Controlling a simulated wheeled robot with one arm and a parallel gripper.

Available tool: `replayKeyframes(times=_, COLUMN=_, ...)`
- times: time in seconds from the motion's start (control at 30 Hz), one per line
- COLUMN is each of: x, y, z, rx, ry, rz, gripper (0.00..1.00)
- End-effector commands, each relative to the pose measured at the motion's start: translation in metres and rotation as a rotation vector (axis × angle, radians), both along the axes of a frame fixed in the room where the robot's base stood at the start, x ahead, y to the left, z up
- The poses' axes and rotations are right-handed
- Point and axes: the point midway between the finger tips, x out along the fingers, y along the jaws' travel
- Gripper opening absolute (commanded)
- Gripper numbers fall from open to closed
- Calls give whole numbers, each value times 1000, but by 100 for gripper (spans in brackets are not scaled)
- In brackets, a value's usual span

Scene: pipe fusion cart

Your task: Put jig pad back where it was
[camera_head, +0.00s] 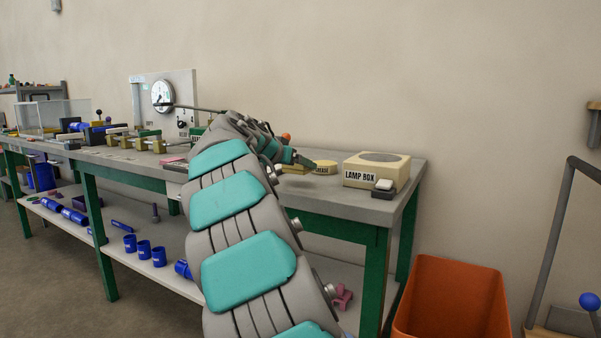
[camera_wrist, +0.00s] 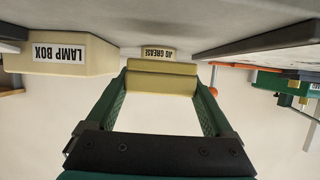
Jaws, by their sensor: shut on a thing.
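The jig pad, a pale yellow block (camera_wrist: 162,82), sits between the two green fingers of my gripper (camera_wrist: 163,95) in the wrist view, which is upside down. My gripper is shut on it. In the head view my gripper (camera_head: 307,163) is low over the right part of the bench top, and a yellow piece of the pad (camera_head: 294,169) shows beside it. Whether the pad touches the bench is hard to tell. A jig grease tin (camera_head: 326,167) stands just right of my gripper; its label also shows beyond the pad in the wrist view (camera_wrist: 158,54).
A cream lamp box (camera_head: 375,168) stands at the bench's right end, with a small dark block with a white top (camera_head: 384,187) before it. A gauge panel (camera_head: 165,101) and brass-coloured parts stand left. An orange bin (camera_head: 452,300) is on the floor right of the bench.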

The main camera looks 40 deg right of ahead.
Motion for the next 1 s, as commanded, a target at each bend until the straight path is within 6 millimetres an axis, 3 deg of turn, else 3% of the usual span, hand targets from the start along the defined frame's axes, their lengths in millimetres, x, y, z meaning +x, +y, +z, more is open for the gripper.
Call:
replayKeyframes(times=0.2, x=4, y=-16, z=-1, rx=-3, ry=-1, rz=2, gripper=32)
replayKeyframes(times=0.6, x=4, y=-17, z=-35, rx=-3, ry=-1, rz=1, gripper=32)
replayKeyframes(times=0.97, x=4, y=-16, z=-39, rx=-2, ry=-3, rz=1, gripper=32)
replayKeyframes(times=1.0, x=4, y=-16, z=-39, rx=-2, ry=-3, rz=1, gripper=88)
